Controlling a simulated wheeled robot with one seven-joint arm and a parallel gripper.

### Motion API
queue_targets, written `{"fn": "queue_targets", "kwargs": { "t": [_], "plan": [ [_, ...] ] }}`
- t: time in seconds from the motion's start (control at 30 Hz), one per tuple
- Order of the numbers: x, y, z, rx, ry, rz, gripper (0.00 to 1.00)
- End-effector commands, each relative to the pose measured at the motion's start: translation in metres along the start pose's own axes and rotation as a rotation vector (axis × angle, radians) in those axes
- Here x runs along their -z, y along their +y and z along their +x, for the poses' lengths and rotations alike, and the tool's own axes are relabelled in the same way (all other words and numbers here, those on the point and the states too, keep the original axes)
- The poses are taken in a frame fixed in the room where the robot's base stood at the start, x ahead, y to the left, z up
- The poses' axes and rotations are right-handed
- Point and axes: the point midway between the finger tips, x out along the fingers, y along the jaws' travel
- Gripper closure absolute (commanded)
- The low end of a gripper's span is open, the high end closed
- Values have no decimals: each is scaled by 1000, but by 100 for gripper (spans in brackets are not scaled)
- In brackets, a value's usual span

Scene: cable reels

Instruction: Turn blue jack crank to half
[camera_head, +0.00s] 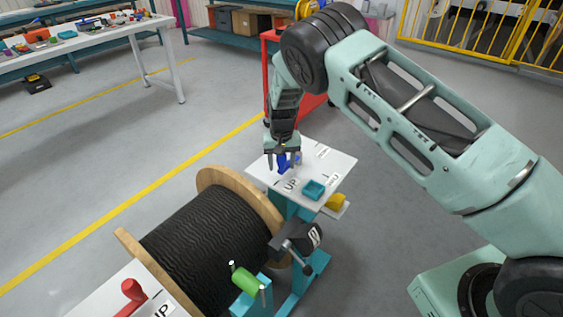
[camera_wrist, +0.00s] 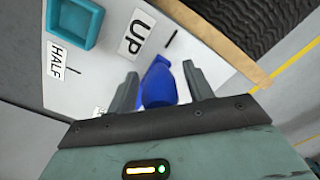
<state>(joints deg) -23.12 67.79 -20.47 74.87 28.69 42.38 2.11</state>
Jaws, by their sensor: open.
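The blue jack crank (camera_wrist: 160,85) stands on a white plate (camera_head: 333,161). In the wrist view it lies between the two fingers of my gripper (camera_wrist: 162,84). The fingers are open, one on each side, with a gap visible beside the crank. In the head view my gripper (camera_head: 284,158) points down over the crank (camera_head: 283,164), hiding part of it. The plate has an UP label (camera_wrist: 137,34) beside a black tick and a HALF label (camera_wrist: 57,60) beside another tick. A third label is mostly hidden by my gripper.
A teal square tray (camera_wrist: 74,22) sits on the plate. A wooden cable reel (camera_head: 208,242) with black cable stands left of the plate. A red crank (camera_head: 131,293) and a green handle (camera_head: 244,278) are at the front. A red cart (camera_head: 299,108) stands behind my gripper.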

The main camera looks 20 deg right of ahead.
Motion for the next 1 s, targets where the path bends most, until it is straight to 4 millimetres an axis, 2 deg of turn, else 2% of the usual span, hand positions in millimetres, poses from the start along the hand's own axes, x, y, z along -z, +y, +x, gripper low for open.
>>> {"fn": "queue_targets", "kwargs": {
  "t": [0.1, 0.27, 0.3, 0.67, 1.0],
  "plan": [
    [0, 0, 0, 0, 0, 0, 51],
    [0, 0, 0, 0, 0, 0, 96],
    [0, 0, 0, 0, 0, 0, 100],
    [-4, 4, -1, 1, 1, -55, 100],
    [-18, 25, -2, 2, 0, -296, 100]
  ]
}}
